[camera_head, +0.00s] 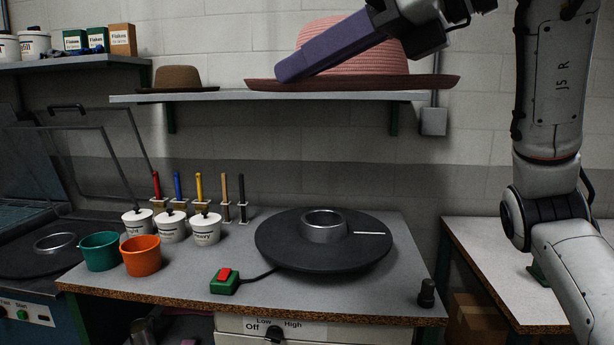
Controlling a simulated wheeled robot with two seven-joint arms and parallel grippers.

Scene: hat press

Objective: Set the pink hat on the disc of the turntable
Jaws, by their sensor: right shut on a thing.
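The pink hat (420,83) is at the right part of the wall shelf, with a wide dark-pink brim and a ribbed crown. Its brim is at shelf level and reaches past the shelf's right end; I cannot tell whether it rests on the shelf or hangs just above it. My right gripper (292,68), with purple fingers, comes in from the upper right across the crown and is shut on the hat at its left side. The turntable's black disc (285,246) lies on the bench below, bare around a metal ring (324,226). My left gripper is not in view.
A brown hat (178,78) sits on the shelf's (220,97) left part. White pots (206,229), a green cup (100,251), an orange cup (141,256) and several upright brushes stand left of the disc. A red-buttoned switch (225,281) lies in front of it.

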